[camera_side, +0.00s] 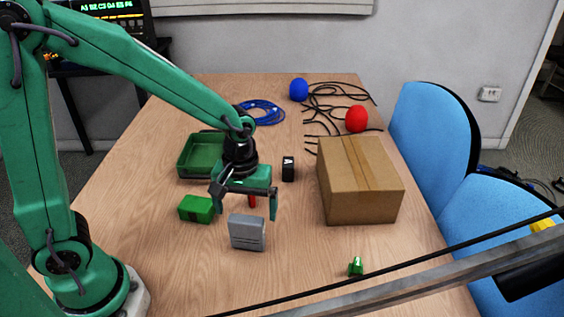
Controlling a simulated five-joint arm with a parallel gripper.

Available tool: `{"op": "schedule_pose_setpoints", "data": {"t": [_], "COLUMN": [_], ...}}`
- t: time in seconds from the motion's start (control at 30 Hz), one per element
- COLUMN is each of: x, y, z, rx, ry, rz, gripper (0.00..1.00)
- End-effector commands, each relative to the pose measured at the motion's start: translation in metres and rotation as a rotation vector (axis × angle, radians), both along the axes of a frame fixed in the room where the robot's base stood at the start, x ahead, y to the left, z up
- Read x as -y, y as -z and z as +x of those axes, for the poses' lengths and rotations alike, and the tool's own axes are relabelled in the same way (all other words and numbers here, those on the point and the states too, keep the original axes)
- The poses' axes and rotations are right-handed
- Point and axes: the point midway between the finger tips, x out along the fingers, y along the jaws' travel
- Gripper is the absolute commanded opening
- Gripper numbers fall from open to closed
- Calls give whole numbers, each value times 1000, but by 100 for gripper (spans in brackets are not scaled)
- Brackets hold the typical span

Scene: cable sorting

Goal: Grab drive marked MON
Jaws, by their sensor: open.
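My gripper (245,205) is open above the middle of the table, its two fingers apart and pointing down. A small red object (252,201) shows between the fingers, partly hidden by the gripper; I cannot tell whether it touches them. A grey box-like object (248,232), possibly a drive, stands just in front of the gripper. A small black object (288,168) with a light mark stands behind and to the right of the gripper. I cannot read MON on any of these, so I cannot tell which is the marked drive.
A green tray (183,172) and a green block (196,209) lie left of the gripper. A cardboard box (375,190) stands right. A small green object (356,267) is at the front. Blue cable (262,112), black cables, a blue ball (299,90) and red ball (357,119) lie behind.

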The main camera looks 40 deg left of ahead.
Motion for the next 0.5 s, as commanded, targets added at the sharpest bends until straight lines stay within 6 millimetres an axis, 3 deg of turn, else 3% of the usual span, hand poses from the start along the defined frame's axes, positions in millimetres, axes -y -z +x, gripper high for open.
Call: {"op": "schedule_pose_setpoints", "data": {"t": [0.3, 0.5], "x": [0, 0], "y": [22, 25], "z": [-1, -1], "rx": [-3, -1], "ry": [1, 1], "rz": [0, 0], "gripper": [98, 98]}}
